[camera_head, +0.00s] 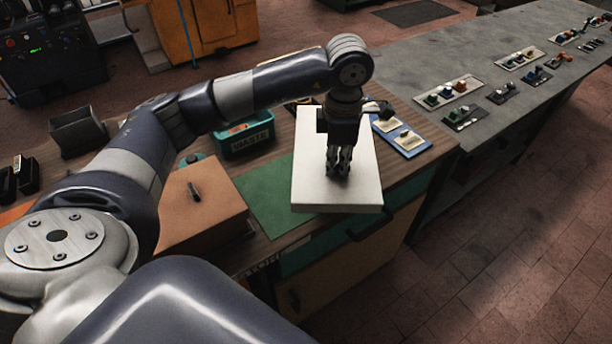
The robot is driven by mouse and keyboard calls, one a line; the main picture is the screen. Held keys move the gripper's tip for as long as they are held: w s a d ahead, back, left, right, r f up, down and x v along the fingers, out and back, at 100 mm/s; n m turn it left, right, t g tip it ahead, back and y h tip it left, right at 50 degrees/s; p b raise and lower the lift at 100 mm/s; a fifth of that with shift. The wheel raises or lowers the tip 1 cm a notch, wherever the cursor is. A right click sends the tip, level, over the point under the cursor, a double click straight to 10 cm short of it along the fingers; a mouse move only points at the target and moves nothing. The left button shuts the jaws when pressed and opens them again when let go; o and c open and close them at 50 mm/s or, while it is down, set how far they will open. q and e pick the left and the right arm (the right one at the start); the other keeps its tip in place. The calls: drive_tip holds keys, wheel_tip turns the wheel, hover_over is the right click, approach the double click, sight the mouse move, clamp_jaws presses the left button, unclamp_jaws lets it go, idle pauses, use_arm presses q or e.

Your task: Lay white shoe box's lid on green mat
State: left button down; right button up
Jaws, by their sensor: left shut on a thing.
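The white lid (365,187) is a flat, pale slab with a shallow rim. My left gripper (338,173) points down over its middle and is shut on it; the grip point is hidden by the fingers. The lid looks raised, its near right corner showing past the bench's front edge. The green mat (262,205) lies on the bench just left of the lid, which hides part of its right side. I cannot make out a white box beneath the lid. My right gripper is not in view.
A brown box (205,215) with a dark handle on top stands left of the mat. A blue tray (402,138) with pale pieces lies right of the lid. A grey counter (440,60) holds several small part trays.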

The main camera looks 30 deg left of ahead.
use_arm(q)
drive_tip(key=n, duration=0.2)
drive_tip(key=w+a+n, duration=0.1)
drive_tip(key=n, duration=0.1)
drive_tip(key=w+n+p, duration=0.1)
drive_tip(key=n, duration=0.2)
drive_tip(key=shift+w+a+r, duration=0.25)
drive_tip(key=shift+a+r, duration=0.05)
drive_tip(key=n, duration=0.3)
drive_tip(key=shift+w+a, duration=0.35)
drive_tip(key=shift+w, duration=0.05)
drive_tip(key=shift+w+a+n, duration=0.15)
drive_tip(key=shift+a+n, duration=0.05)
drive_tip(key=shift+n, duration=0.2)
drive_tip(key=shift+f+p, duration=0.15)
drive_tip(key=shift+p, duration=0.15)
drive_tip(key=shift+n, duration=0.3)
wheel_tip(320, 180, down, 9)
drive_tip(key=p, duration=0.3)
drive_tip(key=shift+f+p, duration=0.1)
drive_tip(key=shift+p, duration=0.2)
drive_tip(key=shift+f, duration=0.35)
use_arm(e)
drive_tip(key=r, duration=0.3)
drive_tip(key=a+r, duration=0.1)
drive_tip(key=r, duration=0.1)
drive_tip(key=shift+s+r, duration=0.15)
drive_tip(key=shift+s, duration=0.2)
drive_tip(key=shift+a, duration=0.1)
